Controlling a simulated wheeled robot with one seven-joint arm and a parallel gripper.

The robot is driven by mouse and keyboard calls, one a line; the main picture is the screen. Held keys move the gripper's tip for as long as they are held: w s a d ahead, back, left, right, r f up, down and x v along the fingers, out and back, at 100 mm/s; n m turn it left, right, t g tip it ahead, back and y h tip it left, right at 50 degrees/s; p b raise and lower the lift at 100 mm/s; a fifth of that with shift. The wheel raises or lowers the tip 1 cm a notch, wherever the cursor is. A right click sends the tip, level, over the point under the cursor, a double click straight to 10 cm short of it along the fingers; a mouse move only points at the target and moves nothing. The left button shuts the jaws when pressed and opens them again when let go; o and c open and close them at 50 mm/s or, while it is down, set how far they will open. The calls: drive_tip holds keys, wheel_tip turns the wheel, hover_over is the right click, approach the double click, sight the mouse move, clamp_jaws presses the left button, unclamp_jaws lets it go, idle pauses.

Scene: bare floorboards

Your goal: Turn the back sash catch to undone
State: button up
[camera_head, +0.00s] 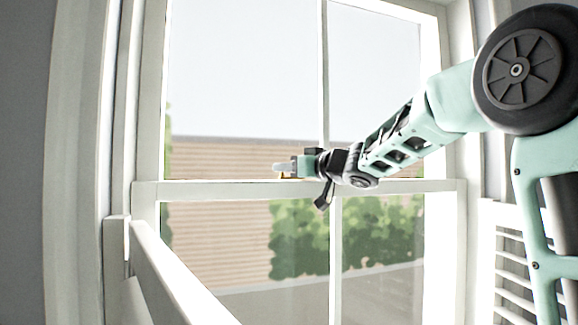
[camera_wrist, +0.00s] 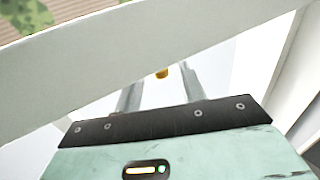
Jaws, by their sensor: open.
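The sash catch is a small brass-yellow piece (camera_head: 289,178) on the window's middle rail (camera_head: 230,190), left of the centre bar. In the wrist view a yellow bit of it (camera_wrist: 161,72) shows between the two finger ends, beside the edge of a white rail (camera_wrist: 130,62). My gripper (camera_head: 281,168) is at the catch, reaching in from the right. In the wrist view my gripper (camera_wrist: 160,78) has its grey fingers apart. Most of the catch is hidden, so its turn and any touch cannot be told. I see no second catch.
The white window frame (camera_head: 148,90) stands around the glass panes. A white rail (camera_head: 175,275) runs at the lower left in front. White slats (camera_head: 510,270) are at the lower right. A fence and bushes (camera_head: 300,240) are outside.

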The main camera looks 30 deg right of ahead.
drive_tip(key=shift+w, duration=0.2)
drive_tip(key=shift+a, duration=0.1)
clamp_jaws()
drive_tip(key=shift+w+m+h+b, duration=0.15)
drive_tip(key=shift+m+h+b, duration=0.45)
drive_tip(key=shift+h, duration=0.3)
unclamp_jaws()
